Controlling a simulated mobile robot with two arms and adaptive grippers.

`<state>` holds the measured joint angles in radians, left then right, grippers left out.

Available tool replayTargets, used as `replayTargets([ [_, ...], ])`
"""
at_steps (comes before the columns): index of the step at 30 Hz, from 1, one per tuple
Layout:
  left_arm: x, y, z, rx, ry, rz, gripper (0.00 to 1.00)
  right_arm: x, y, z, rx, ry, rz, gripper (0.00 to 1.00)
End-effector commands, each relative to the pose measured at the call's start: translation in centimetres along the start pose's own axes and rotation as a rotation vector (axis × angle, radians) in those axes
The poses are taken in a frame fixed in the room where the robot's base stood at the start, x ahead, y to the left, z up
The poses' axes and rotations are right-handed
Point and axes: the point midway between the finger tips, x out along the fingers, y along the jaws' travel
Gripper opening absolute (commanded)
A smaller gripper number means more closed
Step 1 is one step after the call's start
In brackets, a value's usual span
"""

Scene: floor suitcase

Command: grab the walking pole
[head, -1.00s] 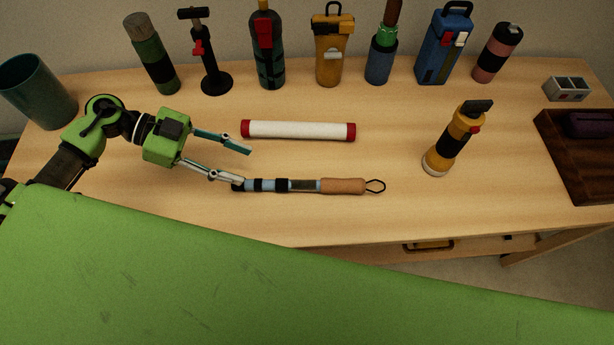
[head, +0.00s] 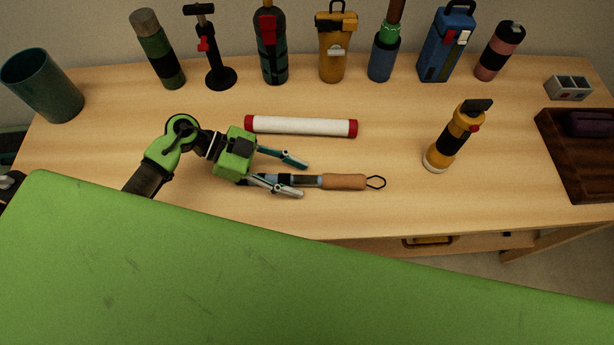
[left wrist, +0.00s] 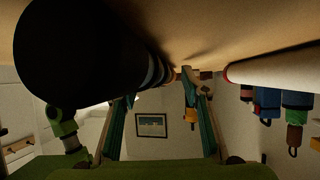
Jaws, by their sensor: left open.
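The walking pole lies flat on the wooden table, with a cork handle (head: 345,182), a dark wrist loop at its right end and blue and black sections to the left. My left gripper (head: 302,179) is open, its fingers pointing right along the pole. In the head view the near finger overlaps the pole's middle and the far finger lies beyond it; I cannot tell if they touch it. In the left wrist view the pole's black end (left wrist: 85,50) looms large at upper left, and its far part runs toward the open fingers (left wrist: 160,88). My right gripper is not in view.
A white tube with red caps (head: 300,126) lies just behind the pole. Several bottles and a small black stand (head: 219,77) line the back. A teal cup (head: 45,88) stands at left.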

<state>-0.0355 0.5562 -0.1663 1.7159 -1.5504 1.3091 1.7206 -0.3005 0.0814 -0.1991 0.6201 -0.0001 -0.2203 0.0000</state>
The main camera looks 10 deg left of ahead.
Motion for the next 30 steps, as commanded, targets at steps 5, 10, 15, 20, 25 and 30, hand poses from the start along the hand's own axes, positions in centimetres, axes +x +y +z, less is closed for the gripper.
replayTargets([
  [5, 0.52, -0.02, 0.04, 0.001, -0.002, -0.001, 0.42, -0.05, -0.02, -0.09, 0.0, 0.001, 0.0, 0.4],
  [10, 0.49, -0.02, 0.03, 0.001, -0.001, -0.001, 0.29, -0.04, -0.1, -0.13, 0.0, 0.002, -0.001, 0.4],
  [15, 0.48, -0.01, 0.03, 0.001, -0.001, 0.0, 0.0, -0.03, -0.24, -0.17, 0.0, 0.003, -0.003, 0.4],
  [20, 0.47, -0.01, -0.03, 0.001, 0.0, 0.0, 0.0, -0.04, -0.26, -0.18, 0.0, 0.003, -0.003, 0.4],
  [25, 0.43, -0.01, -0.08, 0.001, 0.0, 0.0, 0.0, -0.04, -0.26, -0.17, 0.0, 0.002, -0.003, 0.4],
  [30, -0.05, -0.05, -0.88, 0.003, 0.0, -0.001, 0.0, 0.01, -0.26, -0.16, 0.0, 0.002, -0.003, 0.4],
])
